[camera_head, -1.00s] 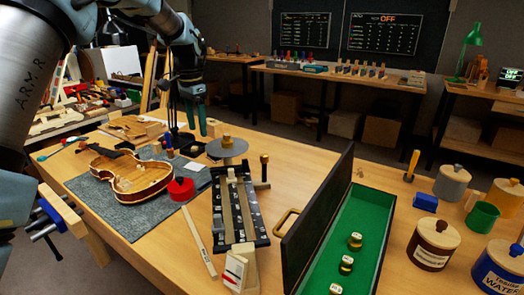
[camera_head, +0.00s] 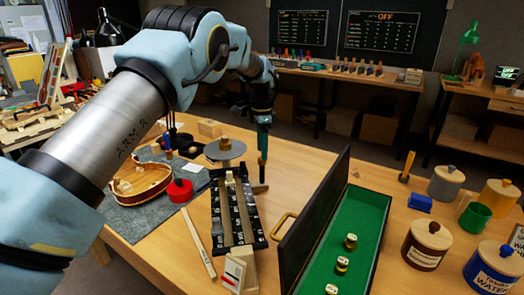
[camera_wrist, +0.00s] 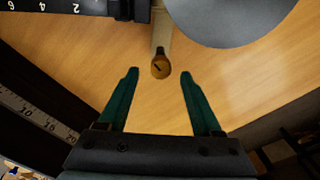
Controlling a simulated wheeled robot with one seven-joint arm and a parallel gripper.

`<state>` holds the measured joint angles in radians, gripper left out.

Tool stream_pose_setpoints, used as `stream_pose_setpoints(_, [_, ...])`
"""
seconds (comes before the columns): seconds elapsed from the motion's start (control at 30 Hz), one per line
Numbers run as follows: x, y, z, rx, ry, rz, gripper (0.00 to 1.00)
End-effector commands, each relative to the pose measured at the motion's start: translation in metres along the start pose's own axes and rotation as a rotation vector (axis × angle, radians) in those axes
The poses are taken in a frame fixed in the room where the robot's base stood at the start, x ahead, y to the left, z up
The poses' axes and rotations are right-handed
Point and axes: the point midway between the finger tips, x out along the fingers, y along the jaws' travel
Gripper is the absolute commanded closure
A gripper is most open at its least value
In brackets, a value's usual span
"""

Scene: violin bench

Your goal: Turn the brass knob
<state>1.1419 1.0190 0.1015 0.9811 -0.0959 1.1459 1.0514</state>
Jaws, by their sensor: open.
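The brass knob (camera_wrist: 160,66) is a small round top with a dark mark on it, at the end of a pale bar in the wrist view. My gripper (camera_wrist: 159,72) is open, its two green fingers apart on either side of the knob in that view, touching nothing visible. I cannot tell how far the fingertips are above it. In the head view my gripper (camera_head: 263,152) hangs over the knob's post and hides the knob. The bar belongs to a black scaled fixture (camera_head: 218,228) with a grey disc (camera_head: 225,150) at its far end.
An open green-lined case (camera_head: 368,215) with a raised dark lid (camera_head: 315,215) stands right of the fixture. Jars (camera_head: 427,245) stand at right.

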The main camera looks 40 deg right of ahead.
Motion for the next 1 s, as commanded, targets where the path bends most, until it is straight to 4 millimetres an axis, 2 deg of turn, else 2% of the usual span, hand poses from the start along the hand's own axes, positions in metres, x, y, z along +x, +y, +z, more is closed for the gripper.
stream_pose_setpoints(0.2, [0.019,0.0,0.001,-0.001,-0.001,0.0,0.34])
stream_pose_setpoints(0.53, [0.022,0.0,0.001,-0.001,0.0,-0.001,0.35])
stream_pose_setpoints(1.0, [0.022,0.0,0.0,-0.001,0.0,-0.001,0.88])
